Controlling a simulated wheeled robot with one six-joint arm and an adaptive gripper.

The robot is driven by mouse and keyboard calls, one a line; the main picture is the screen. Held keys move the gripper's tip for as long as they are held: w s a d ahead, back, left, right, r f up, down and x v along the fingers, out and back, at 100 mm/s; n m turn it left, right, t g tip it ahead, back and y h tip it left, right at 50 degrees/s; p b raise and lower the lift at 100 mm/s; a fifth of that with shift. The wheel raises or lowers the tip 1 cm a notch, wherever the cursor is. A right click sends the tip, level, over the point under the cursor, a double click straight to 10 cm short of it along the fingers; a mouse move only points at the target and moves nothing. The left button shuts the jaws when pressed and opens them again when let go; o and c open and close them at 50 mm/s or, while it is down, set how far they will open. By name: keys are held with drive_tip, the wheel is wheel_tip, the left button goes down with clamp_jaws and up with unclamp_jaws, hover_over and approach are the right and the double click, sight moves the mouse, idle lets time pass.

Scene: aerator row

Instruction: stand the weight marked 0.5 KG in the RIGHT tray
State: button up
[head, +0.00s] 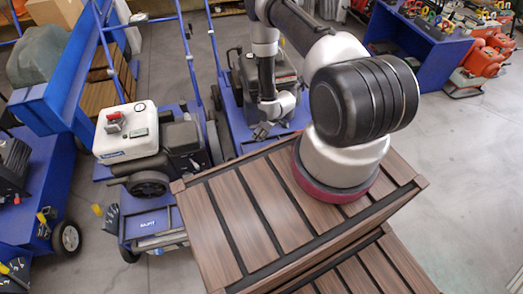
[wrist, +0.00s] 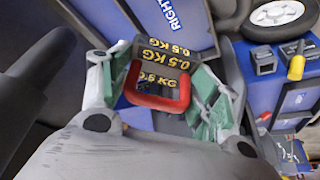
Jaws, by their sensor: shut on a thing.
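The weight marked 0.5 KG (wrist: 165,58) is a dark block with yellow lettering and a red handle (wrist: 156,103). My gripper (wrist: 158,78) is shut on it, with one green-and-grey finger on each side. In the head view my gripper (head: 264,130) is beyond the wooden top, low near blue equipment. The weight cannot be made out there.
A white and black machine (head: 128,132) on a blue cart stands left of my gripper. A wheel (wrist: 278,14) and a yellow-handled tool (wrist: 296,66) are at the right in the wrist view. A slatted wooden top (head: 215,205) is in front.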

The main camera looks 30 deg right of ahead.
wheel_tip(320, 180, down, 11)
drive_tip(key=shift+s+d+r, duration=0.1)
drive_tip(key=shift+d+r, duration=0.05)
idle(0.4)
drive_tip(key=o, duration=1.1)
drive_tip(key=v, duration=1.2)
